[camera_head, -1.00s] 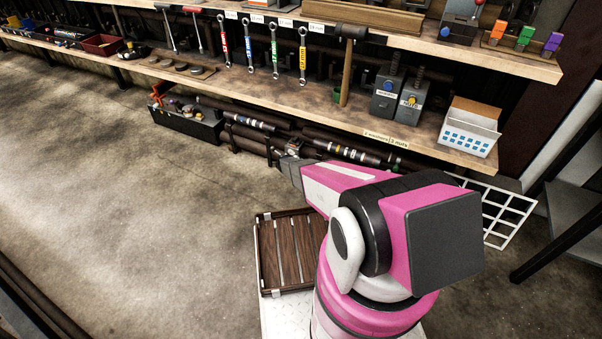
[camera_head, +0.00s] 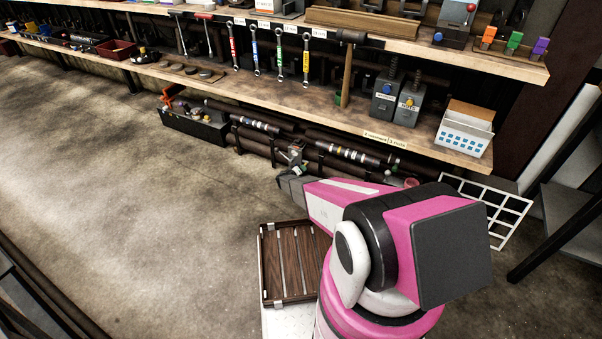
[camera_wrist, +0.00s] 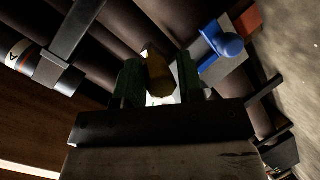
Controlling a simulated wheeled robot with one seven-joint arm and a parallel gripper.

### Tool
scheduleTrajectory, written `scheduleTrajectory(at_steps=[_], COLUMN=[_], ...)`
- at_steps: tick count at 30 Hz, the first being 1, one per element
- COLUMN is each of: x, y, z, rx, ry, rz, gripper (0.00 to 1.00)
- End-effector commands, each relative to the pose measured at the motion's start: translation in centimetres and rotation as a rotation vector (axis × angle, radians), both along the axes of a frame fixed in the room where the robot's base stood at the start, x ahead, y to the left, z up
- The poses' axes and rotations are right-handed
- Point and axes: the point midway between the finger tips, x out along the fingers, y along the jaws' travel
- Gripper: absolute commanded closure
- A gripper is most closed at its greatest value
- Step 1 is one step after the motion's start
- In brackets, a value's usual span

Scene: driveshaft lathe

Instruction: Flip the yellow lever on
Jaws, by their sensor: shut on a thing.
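In the wrist view, a dark yellow, shaded lever-like piece (camera_wrist: 158,78) stands between the two dark green fingers of my gripper (camera_wrist: 158,62). The fingers are shut on it from both sides. Its base is hidden behind my gripper. A blue knob (camera_wrist: 229,46) on a grey block sits just right of the fingers. In the head view my arm reaches toward the pipes under the bench, and I cannot make out the fingers or the yellow lever there.
Dark pipes (camera_head: 262,150) lie close around under the bench (camera_head: 310,100). A black toolbox (camera_head: 195,125) stands to their left. A slatted wooden tray (camera_head: 290,265) is near my base. A white grid rack (camera_head: 490,210) stands at right. The floor at left is clear.

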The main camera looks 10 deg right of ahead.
Motion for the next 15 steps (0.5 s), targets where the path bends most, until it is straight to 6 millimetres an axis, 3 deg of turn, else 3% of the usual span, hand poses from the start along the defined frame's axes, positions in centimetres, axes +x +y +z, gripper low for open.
scheduleTrajectory(at_steps=[8,9,10,15], x=[-0.06,-0.06,-0.06,-0.03], y=[-0.05,-0.06,-0.05,-0.03], z=[-0.27,-0.26,-0.26,-0.19], rx=[0.002,0.003,0.003,0.001], ry=[0.003,0.003,0.003,0.003], rz=[0.0,-0.001,-0.001,0.0], gripper=[1.0,0.52,0.42,0.4])
